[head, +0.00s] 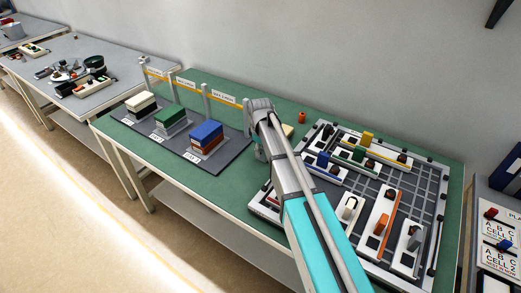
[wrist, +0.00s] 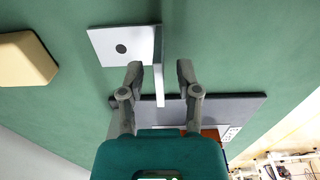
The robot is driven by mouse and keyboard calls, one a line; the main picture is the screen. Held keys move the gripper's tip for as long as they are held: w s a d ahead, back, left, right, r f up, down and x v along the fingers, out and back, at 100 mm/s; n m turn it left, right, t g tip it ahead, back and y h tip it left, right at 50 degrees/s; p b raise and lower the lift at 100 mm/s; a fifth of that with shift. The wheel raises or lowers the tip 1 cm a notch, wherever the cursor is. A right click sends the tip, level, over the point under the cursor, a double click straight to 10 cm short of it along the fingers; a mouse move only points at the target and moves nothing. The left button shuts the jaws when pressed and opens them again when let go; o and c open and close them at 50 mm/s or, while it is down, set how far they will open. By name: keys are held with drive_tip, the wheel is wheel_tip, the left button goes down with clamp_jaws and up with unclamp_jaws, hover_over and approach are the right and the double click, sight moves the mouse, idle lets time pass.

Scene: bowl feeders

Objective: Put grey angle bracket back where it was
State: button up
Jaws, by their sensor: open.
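A light grey angle bracket (wrist: 122,45) lies on the green bench top in the wrist view. Its flat plate has a round dark hole, and its narrow upright flange (wrist: 158,85) points down the picture. My gripper (wrist: 160,72) is open, with one finger on each side of the flange. I cannot tell whether a finger touches it. In the head view my gripper (head: 258,152) hangs down near the right end of the dark mat. The bracket is not clear there, and my arm hides part of the bench.
The dark mat (head: 178,150) carries white, green and blue-topped blocks. A beige block (wrist: 24,60) lies left of the bracket. An orange piece (head: 301,117) stands at the back. A grid board (head: 425,190) with several white part holders fills the right side.

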wheel_tip(320, 180, up, 11)
drive_tip(key=p, duration=1)
drive_tip(key=shift+s, duration=0.1)
idle(0.6)
drive_tip(key=s+d+m, duration=0.5)
drive_tip(key=s+d, duration=0.3)
drive_tip(key=s, duration=0.3)
drive_tip(key=s+d+m, duration=0.6)
drive_tip(key=s+d, duration=0.3)
drive_tip(key=s, duration=0.2)
